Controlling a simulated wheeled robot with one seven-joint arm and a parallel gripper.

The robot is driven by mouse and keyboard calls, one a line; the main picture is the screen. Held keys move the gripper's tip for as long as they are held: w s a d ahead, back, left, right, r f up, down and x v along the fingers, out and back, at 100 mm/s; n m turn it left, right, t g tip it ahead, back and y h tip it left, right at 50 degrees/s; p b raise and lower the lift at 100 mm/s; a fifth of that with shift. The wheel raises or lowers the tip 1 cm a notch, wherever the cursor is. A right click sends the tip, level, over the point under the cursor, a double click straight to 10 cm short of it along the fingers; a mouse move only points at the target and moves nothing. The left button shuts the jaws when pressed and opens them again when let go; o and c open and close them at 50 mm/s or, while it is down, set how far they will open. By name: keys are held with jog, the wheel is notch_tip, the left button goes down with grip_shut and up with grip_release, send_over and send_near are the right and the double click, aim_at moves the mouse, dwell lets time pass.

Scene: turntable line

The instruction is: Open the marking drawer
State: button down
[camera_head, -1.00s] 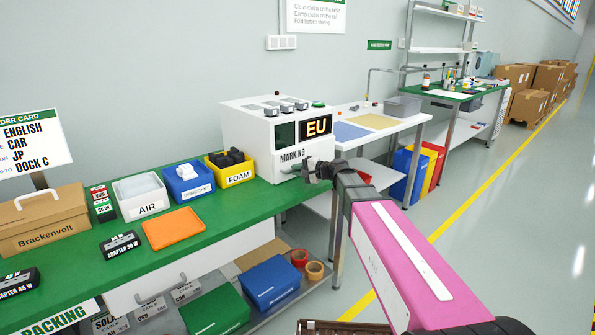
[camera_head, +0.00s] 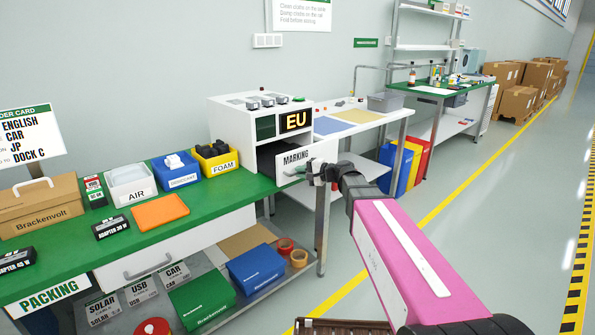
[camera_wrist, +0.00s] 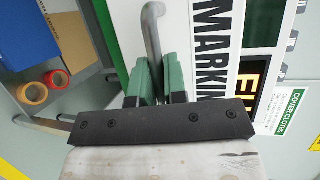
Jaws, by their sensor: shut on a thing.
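The marking machine (camera_head: 228,128) is a white box at the far right end of the green bench, with a lit "EU" display. Its marking drawer (camera_head: 300,160), with a white front lettered "MARKING", stands out from the box, and a dark opening shows behind the front. My gripper (camera_head: 325,172) is at the right side of the drawer front. In the wrist view, the green fingers (camera_wrist: 161,85) of my gripper are closed around the grey bar handle (camera_wrist: 152,35) beside the "MARKING" lettering. The inside of the drawer is mostly hidden.
Bins labelled AIR (camera_head: 131,188), a blue one (camera_head: 182,175) and FOAM (camera_head: 216,162) stand left of the machine. An orange tray (camera_head: 160,212) lies on the bench. A white table (camera_head: 390,115) stands behind. The floor to the right (camera_head: 500,220) is clear.

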jog(key=s+d, duration=0.5)
jog(key=c, duration=1.2)
grip_release()
jog(key=shift+w, duration=0.1)
jog(key=v, duration=1)
jog(key=shift+d, duration=0.3)
